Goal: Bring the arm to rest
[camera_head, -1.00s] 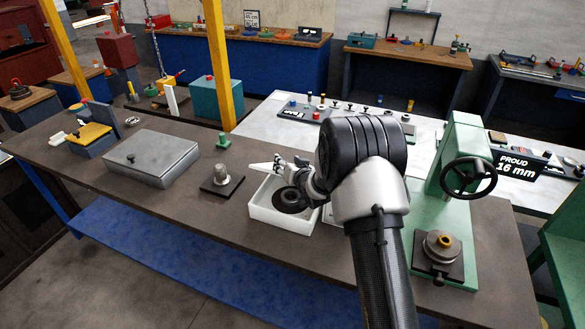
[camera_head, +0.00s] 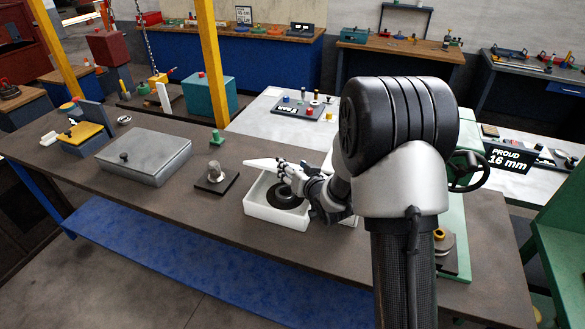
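My arm comes up from the bottom right, and its large black joint and pale links cover much of the right of the view. My gripper (camera_head: 284,172) points left, over or just in front of a white open tray (camera_head: 263,214) on the dark bench. A pale pointed shape (camera_head: 261,163) shows at the gripper's end; I cannot tell whether it is a held piece or part of the gripper. A black ring (camera_head: 284,197) lies in the tray below the gripper. The finger opening is too small to make out.
The dark bench (camera_head: 85,180) also carries a grey lidded box (camera_head: 145,158), a metal piece on a black plate (camera_head: 215,176) and a small green piece (camera_head: 218,137). A green machine with a black handwheel (camera_head: 468,172) stands right, partly hidden by my arm. The bench's front left is clear.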

